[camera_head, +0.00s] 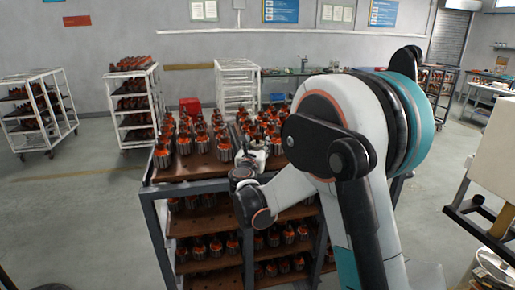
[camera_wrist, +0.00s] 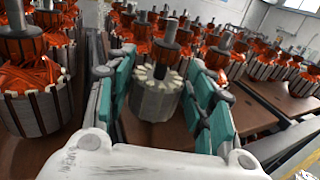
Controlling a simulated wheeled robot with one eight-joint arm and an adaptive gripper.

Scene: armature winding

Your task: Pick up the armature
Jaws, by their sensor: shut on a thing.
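The armature (camera_wrist: 155,98) between my fingers has a pale grey slotted core and an upright shaft on top, with little orange winding in sight. My gripper (camera_wrist: 162,86) has a teal-padded finger on each side of this core in the wrist view and is shut on it. Its base is close to the brown shelf, and I cannot tell whether it touches. In the head view, my gripper (camera_head: 247,168) is at the front of the rack's top shelf. The held armature is mostly hidden there by my gripper and arm.
Several orange-wound armatures (camera_wrist: 38,85) stand close on the left, with more behind and to the right. The rack (camera_head: 158,215) has lower shelves also filled with armatures. White racks (camera_head: 132,100) stand farther back at the left. Open floor lies at the left.

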